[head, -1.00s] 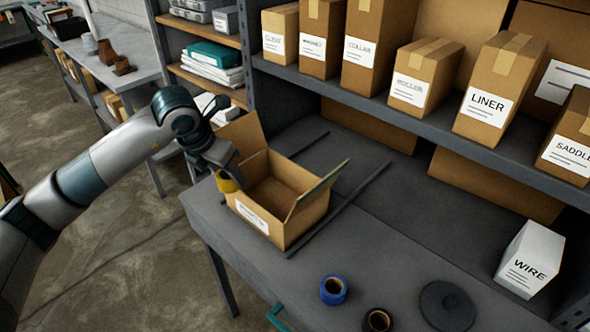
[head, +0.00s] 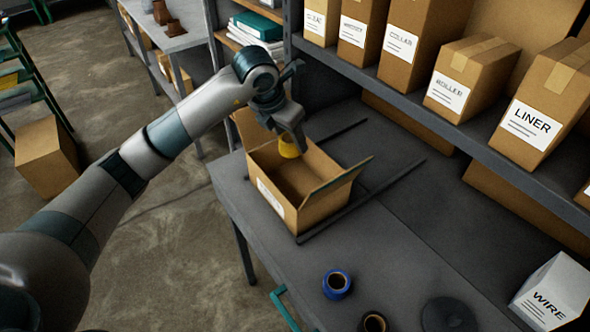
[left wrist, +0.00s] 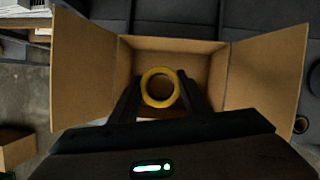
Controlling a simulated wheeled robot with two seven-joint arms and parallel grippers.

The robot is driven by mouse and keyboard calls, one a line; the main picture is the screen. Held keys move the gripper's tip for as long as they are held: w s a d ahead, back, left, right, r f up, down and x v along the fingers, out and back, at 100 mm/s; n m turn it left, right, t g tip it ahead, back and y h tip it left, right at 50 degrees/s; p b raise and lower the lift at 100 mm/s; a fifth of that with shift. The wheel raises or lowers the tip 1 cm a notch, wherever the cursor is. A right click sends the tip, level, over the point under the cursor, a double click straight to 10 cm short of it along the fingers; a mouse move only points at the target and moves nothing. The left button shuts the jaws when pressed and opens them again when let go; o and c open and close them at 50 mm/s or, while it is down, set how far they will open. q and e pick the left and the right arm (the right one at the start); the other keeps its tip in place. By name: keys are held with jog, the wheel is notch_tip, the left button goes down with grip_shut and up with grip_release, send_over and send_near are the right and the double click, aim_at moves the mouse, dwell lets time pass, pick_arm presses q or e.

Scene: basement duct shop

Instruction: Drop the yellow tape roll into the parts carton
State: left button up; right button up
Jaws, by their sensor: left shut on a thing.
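The yellow tape roll (head: 290,147) is gripped between the fingers of my left gripper (head: 293,143), above the opening of the parts carton (head: 275,200). In the left wrist view the tape roll (left wrist: 160,88) sits between the two fingers of my left gripper (left wrist: 160,95), with the inside of the open carton (left wrist: 260,80) behind it. The carton stands on the grey bench with its flaps spread open and a white label on its front. My right gripper is not in view.
A blue tape roll (head: 337,284), a dark roll (head: 373,322) and a black disc (head: 447,315) lie on the bench (head: 400,255) front. A white WIRE box (head: 553,290) stands at the right. Labelled boxes, such as the LINER box (head: 535,122), line the shelf above.

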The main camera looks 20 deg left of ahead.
pick_arm(q)
jog(key=shift+f+b, duration=0.85)
jog(key=shift+f, duration=2.05)
jog(key=o, duration=1.1)
jog(key=shift+c, duration=0.2)
jog(key=shift+o, duration=0.4)
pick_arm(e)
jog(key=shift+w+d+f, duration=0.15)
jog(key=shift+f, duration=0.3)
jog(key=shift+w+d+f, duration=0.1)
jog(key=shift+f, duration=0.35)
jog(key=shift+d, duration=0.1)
pick_arm(q)
jog(key=shift+r, duration=0.1)
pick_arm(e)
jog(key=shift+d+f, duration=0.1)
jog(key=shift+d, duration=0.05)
pick_arm(q)
jog(key=b+v, duration=0.6)
jog(key=v, duration=1.1)
jog(key=shift+s, duration=0.15)
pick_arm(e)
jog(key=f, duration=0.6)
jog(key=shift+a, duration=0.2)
